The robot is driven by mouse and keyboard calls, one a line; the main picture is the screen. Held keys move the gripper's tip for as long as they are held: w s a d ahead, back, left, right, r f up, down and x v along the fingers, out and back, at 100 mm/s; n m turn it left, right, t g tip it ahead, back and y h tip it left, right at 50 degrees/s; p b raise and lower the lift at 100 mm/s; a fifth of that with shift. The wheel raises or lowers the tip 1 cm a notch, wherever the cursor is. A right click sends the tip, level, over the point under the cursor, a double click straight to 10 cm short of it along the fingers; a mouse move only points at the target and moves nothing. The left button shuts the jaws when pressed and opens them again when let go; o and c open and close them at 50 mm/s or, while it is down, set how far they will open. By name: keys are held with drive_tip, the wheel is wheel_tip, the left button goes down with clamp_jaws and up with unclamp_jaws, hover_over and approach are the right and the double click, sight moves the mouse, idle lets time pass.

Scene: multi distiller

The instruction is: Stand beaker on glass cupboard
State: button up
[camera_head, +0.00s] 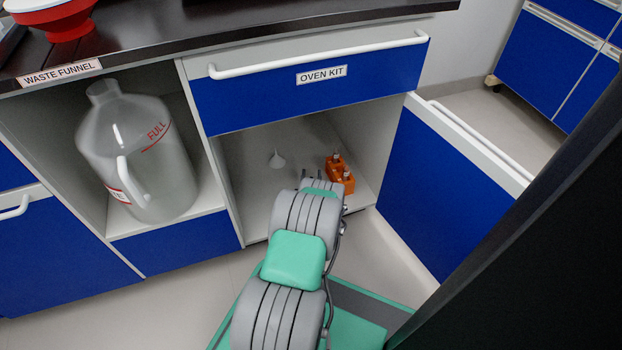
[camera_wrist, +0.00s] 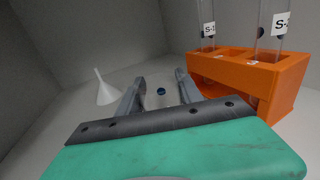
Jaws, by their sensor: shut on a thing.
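In the wrist view my gripper (camera_wrist: 160,84) has its two fingers on either side of a faint, clear thing with a dark blue dot, which I take to be the beaker (camera_wrist: 161,91). Its outline is barely visible. The gripper is inside an open, pale-walled cupboard (camera_head: 243,150) under the drawer marked OVEN KIT. In the head view my arm links hide most of the gripper and the held thing. No label reading glass cupboard is visible.
A white funnel (camera_head: 276,159) stands left of my gripper, also in the wrist view (camera_wrist: 105,92). An orange rack (camera_head: 340,175) with labelled tubes stands close on the right. The blue door (camera_head: 440,190) is open at right. A large jug (camera_head: 140,160) fills the left bay.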

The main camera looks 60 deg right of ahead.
drive_tip(key=shift+f, duration=0.1)
drive_tip(key=shift+f, duration=0.15)
drive_tip(key=o, duration=1.4)
drive_tip(key=shift+r, duration=0.2)
drive_tip(key=shift+s+a+r, duration=0.1)
drive_tip(key=shift+s+a, duration=0.05)
drive_tip(key=shift+a, duration=0.15)
drive_tip(key=p+v, duration=0.3)
drive_tip(key=v, duration=0.3)
drive_tip(key=shift+s+a, duration=0.15)
drive_tip(key=shift+a, duration=0.3)
